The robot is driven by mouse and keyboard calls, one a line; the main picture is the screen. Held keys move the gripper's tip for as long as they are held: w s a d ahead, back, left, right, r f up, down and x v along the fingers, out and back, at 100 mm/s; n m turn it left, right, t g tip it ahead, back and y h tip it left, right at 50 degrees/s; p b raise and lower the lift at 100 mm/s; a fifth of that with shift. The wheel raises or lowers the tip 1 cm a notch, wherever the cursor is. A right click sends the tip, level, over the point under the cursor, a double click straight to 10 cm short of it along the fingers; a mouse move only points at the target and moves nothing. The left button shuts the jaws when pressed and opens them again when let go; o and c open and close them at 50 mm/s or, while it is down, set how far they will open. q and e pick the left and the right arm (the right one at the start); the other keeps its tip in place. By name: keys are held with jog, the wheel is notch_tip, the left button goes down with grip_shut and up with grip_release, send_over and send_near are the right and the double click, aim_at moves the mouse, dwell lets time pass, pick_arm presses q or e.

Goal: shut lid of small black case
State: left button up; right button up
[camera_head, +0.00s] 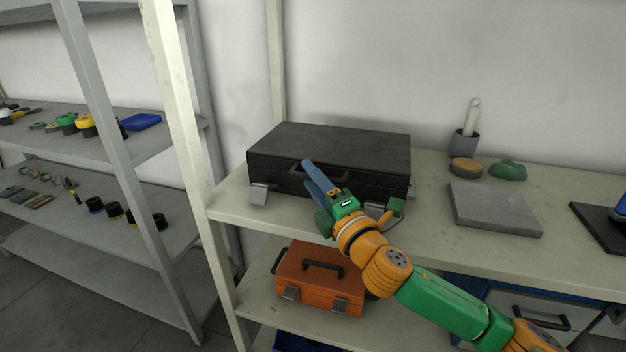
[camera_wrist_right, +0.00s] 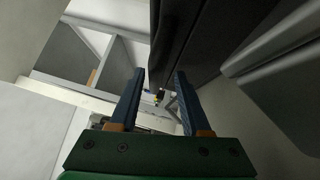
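The black case (camera_head: 330,143) lies on the upper shelf board of the rack, against the wall side. Its lid looks down, with no clear gap along the front. A grey latch (camera_head: 258,194) sticks out at its lower front left, and a dark handle (camera_head: 300,167) shows on the front. My right gripper (camera_head: 307,172) is in front of the case, its blue fingers over the handle area; contact cannot be told. In the right wrist view the fingers (camera_wrist_right: 159,73) are apart with nothing between them, and the dark case (camera_wrist_right: 205,38) is beside them. My left gripper is out of view.
A grey slab (camera_head: 495,208), a dark cup (camera_head: 464,144), a round brush-like item (camera_head: 466,168) and a green item (camera_head: 507,170) stand to the right. An orange case (camera_head: 320,280) lies on the shelf below. A rack post (camera_head: 180,110) stands left.

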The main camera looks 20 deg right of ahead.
jog(key=b+v, duration=0.1)
jog(key=v, duration=0.5)
jog(key=shift+s+d+f, duration=0.1)
jog(key=shift+s+f, duration=0.1)
jog(key=shift+s, duration=0.35)
